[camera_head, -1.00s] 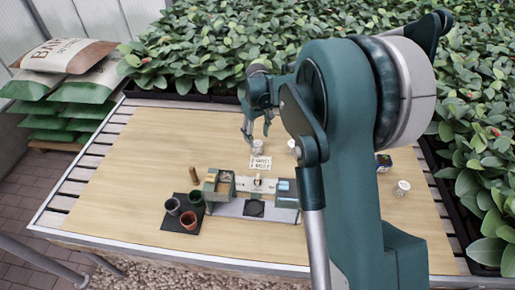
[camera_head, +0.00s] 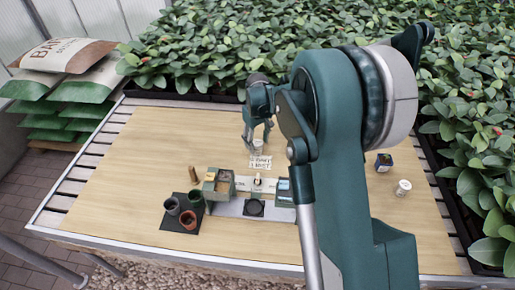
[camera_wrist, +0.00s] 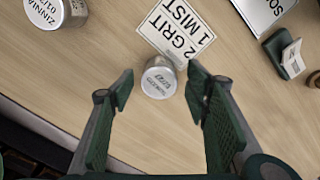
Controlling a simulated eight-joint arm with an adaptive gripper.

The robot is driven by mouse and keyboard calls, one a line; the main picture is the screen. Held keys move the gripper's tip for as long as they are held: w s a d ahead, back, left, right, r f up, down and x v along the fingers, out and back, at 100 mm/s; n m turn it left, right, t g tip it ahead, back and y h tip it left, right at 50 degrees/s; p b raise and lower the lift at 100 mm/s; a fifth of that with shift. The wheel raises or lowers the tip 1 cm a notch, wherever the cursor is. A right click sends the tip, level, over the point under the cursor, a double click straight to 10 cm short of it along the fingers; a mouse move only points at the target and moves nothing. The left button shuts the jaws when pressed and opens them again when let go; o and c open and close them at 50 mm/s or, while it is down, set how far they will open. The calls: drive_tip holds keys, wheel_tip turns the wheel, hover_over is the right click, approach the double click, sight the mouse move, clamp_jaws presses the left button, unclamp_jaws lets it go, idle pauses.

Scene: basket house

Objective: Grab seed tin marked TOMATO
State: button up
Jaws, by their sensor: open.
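A small silver tin (camera_wrist: 159,81) stands upright on the table between the fingers of my gripper (camera_wrist: 160,84) in the wrist view. Its lid carries small upside-down lettering that I cannot read surely. My gripper is open, with bare gaps on both sides of the tin and no visible grip. In the head view the same tin (camera_head: 258,144) shows between the fingertips. A second tin (camera_wrist: 56,10), at the top left of the wrist view, has a lid that reads ZINNIA. A white-lidded tin (camera_head: 403,187) stands at the right of the table; its lettering is too small to read.
A card reading 2 GRIT 1 MIST (camera_wrist: 176,27) lies beside the tin. A grey bench unit (camera_head: 228,208) stands toward the front, with several pots on a black mat (camera_head: 176,225) to its left. A dark box (camera_head: 383,162) is at the right. The table's left side is clear.

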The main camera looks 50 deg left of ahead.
drive_tip(key=shift+f, duration=1.5)
drive_tip(key=shift+c, duration=0.6)
drive_tip(key=c, duration=0.9)
